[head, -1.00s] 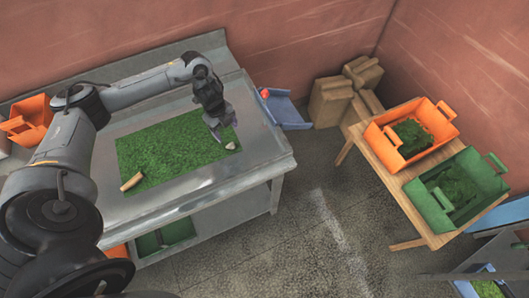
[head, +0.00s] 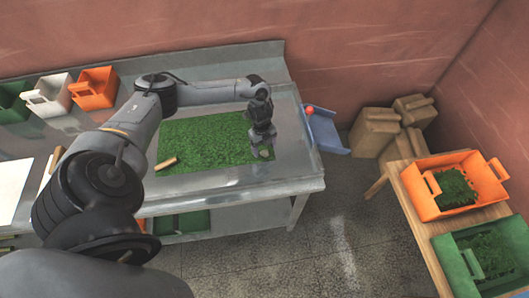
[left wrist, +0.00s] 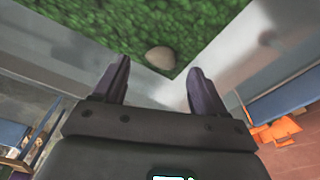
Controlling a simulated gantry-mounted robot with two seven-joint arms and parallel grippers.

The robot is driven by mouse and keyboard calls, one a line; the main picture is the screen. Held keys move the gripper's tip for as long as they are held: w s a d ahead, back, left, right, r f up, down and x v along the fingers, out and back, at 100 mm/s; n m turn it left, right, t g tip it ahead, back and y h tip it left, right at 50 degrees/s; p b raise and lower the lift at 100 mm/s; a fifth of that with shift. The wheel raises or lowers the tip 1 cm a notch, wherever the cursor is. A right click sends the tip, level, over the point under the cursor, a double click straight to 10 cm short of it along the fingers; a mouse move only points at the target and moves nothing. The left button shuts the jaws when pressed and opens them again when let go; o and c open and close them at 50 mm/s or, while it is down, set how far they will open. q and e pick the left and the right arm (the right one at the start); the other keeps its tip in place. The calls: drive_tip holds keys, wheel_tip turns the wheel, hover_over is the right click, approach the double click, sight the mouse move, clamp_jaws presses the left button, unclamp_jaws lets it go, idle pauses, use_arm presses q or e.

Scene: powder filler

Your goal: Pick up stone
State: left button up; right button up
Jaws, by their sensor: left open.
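The stone is a small, rounded, beige-grey lump (left wrist: 160,58), lying on the green grassy material near its corner in the left wrist view. In the head view my left gripper (head: 262,154) points down over the right end of the green patch (head: 208,142), and the stone is mostly hidden there. In the left wrist view my left gripper (left wrist: 158,80) has its two dark fingers spread apart. The stone lies beyond and between the fingertips, not held. My right gripper is not in view.
A tan stick-like piece (head: 167,162) lies at the patch's left edge. The metal table (head: 240,180) has raised back edges. Orange (head: 94,88), white (head: 48,95) and green bins stand at left. A blue tray (head: 326,132) with a red ball is at right.

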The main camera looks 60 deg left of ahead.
use_arm(q)
drive_tip(key=shift+f, duration=0.95)
drive_tip(key=c, duration=1.2)
drive_tip(key=shift+o, duration=0.2)
drive_tip(key=shift+r, duration=0.1)
